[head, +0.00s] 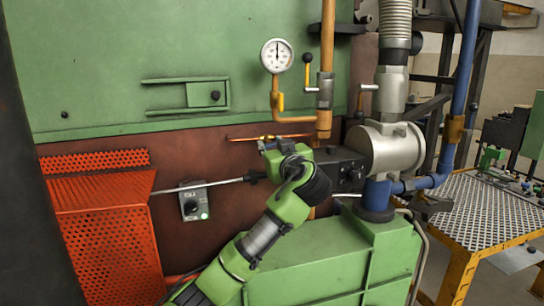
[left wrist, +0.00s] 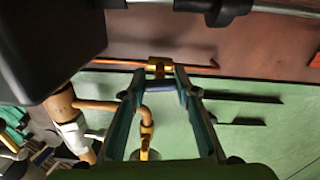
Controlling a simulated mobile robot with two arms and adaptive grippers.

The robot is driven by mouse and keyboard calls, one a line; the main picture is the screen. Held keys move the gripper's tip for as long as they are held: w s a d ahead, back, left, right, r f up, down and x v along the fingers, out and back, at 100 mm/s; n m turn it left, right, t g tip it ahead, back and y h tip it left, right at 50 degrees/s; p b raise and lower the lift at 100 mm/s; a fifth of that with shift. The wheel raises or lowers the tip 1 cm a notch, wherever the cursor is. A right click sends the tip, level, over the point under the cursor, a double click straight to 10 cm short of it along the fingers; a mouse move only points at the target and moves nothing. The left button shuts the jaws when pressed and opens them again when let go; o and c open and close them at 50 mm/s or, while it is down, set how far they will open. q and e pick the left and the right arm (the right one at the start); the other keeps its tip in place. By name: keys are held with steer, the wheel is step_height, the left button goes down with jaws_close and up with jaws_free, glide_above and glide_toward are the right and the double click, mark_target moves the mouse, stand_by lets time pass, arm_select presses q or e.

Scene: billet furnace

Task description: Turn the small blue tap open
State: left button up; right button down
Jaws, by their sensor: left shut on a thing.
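The small blue tap (left wrist: 162,86) shows in the left wrist view as a blue bar between my fingertips, beside a brass-yellow fitting (left wrist: 159,67) on a thin orange pipe. In the head view my left gripper (head: 266,146) is at the thin orange pipe (head: 240,138), just under the pressure gauge, and hides most of the tap. My left gripper, also in the left wrist view (left wrist: 160,84), is shut on the tap's handle, with one finger on each side. The handle's exact angle is hard to tell. My right gripper is not in view.
A pressure gauge (head: 277,55) and a black-knobbed lever (head: 308,72) stand above the tap. A black box (head: 340,165) and silver cylinder (head: 385,149) are close on the right. A grey switch box (head: 194,201) and orange mesh guard (head: 108,240) are at left.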

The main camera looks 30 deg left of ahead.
arm_select(q)
steer(key=n+b, duration=0.2)
steer(key=b, duration=0.1)
steer(key=n+b, duration=0.2)
steer(key=b, duration=0.1)
steer(key=n+b, duration=0.2)
steer(key=b, duration=0.1)
steer(key=shift+f, duration=0.3)
steer(key=shift+d+n+b, duration=0.1)
steer(key=shift+n+b, duration=0.25)
steer(key=shift+n, duration=0.15)
steer(key=n+b, duration=0.2)
steer(key=n, duration=0.1)
steer(key=shift+r+n, duration=0.15)
steer(key=shift+n, duration=0.15)
steer(key=n, duration=0.2)
steer(key=shift+r+n+b, duration=0.1)
steer(key=shift+n+b, duration=0.2)
steer(key=shift+b, duration=0.1)
steer(key=shift+n, duration=1.6)
steer(key=o, duration=1.1)
